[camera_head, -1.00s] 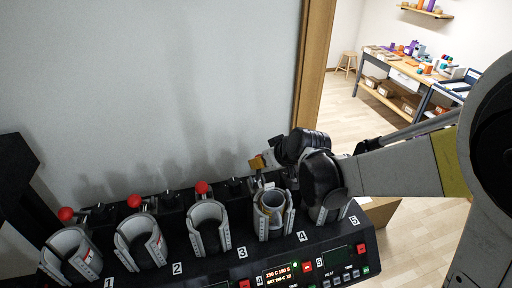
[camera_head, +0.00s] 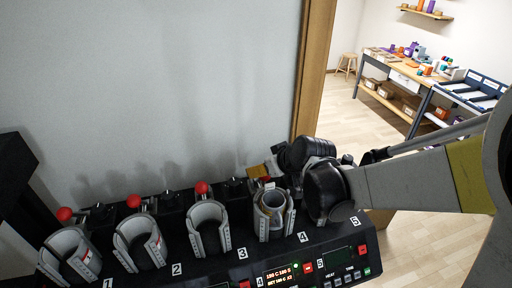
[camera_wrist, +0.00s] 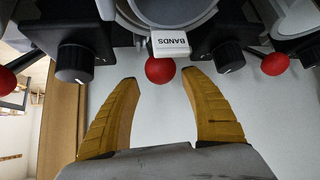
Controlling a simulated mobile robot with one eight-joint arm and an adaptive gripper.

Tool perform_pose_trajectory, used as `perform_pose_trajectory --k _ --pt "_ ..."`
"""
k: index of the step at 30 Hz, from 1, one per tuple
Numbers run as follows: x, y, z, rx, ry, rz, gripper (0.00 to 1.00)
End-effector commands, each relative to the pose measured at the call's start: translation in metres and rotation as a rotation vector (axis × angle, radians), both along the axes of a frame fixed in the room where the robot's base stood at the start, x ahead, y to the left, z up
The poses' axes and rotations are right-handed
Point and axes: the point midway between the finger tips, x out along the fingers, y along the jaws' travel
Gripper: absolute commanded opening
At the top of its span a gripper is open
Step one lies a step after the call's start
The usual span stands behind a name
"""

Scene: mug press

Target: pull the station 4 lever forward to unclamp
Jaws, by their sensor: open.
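The mug press has a row of numbered clamps. The station 4 clamp (camera_head: 262,222) holds a light-coloured mug (camera_head: 271,200). The red knob of the station 4 lever (camera_wrist: 160,70) shows in the wrist view below a white "BANDS" tag (camera_wrist: 169,43); in the head view it is mostly hidden by my gripper. My gripper (camera_wrist: 162,80) is open, its two yellow fingers spread to either side of the knob, which lies near the line between their tips. No contact shows. In the head view my gripper (camera_head: 264,172) is behind the station 4 clamp.
Red lever knobs stand behind station 1 (camera_head: 65,214), station 2 (camera_head: 134,201) and station 3 (camera_head: 202,188). A neighbouring red knob (camera_wrist: 275,64) and black dials (camera_wrist: 75,64) flank my fingers. The wall (camera_head: 170,90) is close behind the press. My wrist hides most of station 5.

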Motion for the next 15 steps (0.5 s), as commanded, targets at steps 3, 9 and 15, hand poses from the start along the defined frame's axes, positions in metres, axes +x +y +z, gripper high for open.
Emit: perform_pose_trajectory --k 3,9,15 --pt "0.0 0.0 0.001 -0.001 0.0 -0.001 0.54" --pt "-0.002 -0.002 0.017 -0.001 0.0 -0.001 0.54" --pt "-0.006 -0.004 0.039 0.0 0.0 -0.001 0.54"
